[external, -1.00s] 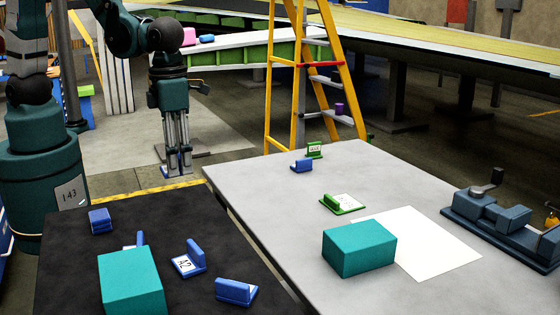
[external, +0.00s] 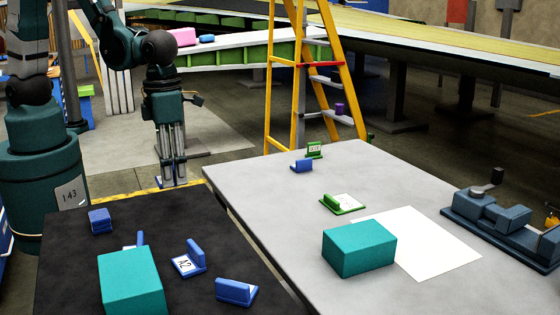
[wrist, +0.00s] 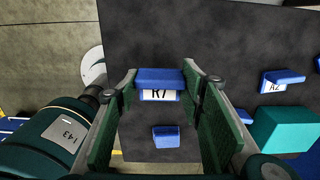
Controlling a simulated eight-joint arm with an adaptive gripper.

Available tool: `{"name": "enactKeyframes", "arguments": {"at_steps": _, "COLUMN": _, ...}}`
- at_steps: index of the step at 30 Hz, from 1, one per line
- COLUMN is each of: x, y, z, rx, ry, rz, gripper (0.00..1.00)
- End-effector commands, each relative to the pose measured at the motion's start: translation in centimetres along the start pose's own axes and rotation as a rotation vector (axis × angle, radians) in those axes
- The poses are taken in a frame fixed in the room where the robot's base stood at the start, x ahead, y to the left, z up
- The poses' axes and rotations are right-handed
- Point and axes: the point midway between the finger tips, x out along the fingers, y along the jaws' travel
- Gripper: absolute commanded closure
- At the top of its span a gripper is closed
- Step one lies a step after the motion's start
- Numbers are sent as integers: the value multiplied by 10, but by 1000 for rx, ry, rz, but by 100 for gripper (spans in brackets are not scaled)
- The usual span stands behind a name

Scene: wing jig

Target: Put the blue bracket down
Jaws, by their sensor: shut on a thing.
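My gripper (external: 174,184) hangs pointing down past the far edge of the dark table in the external view. Its fingers (wrist: 160,78) are shut on a blue bracket (wrist: 160,77) with a white label that seems to read R7. In the external view only bits of blue show at the fingertips. The held bracket appears to be clear of any surface. Other blue brackets rest on the dark table (external: 75,262): one marked A2 (external: 190,257), one at the front (external: 235,291), and a small blue piece (external: 100,221) at the left, which also shows below the held bracket in the wrist view (wrist: 166,137).
A teal box (external: 131,283) stands on the dark table, partly hiding a blue piece (external: 140,238). The grey table (external: 270,220) carries another teal box (external: 359,248), green brackets (external: 342,203), a blue bracket (external: 301,165) and a white sheet (external: 435,249). A yellow ladder (external: 337,80) stands behind.

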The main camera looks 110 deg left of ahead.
Motion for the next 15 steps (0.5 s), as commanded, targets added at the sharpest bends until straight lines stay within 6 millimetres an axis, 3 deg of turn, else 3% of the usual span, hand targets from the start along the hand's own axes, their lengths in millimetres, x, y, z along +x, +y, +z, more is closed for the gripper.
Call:
{"name": "enactKeyframes", "arguments": {"at_steps": 6, "x": 23, "y": 0, "z": 0, "rx": 0, "ry": 0, "rz": 0, "gripper": 74}}
{"name": "enactKeyframes", "arguments": {"at_steps": 15, "x": 29, "y": 0, "z": 0, "rx": 0, "ry": 0, "rz": 0, "gripper": 74}}
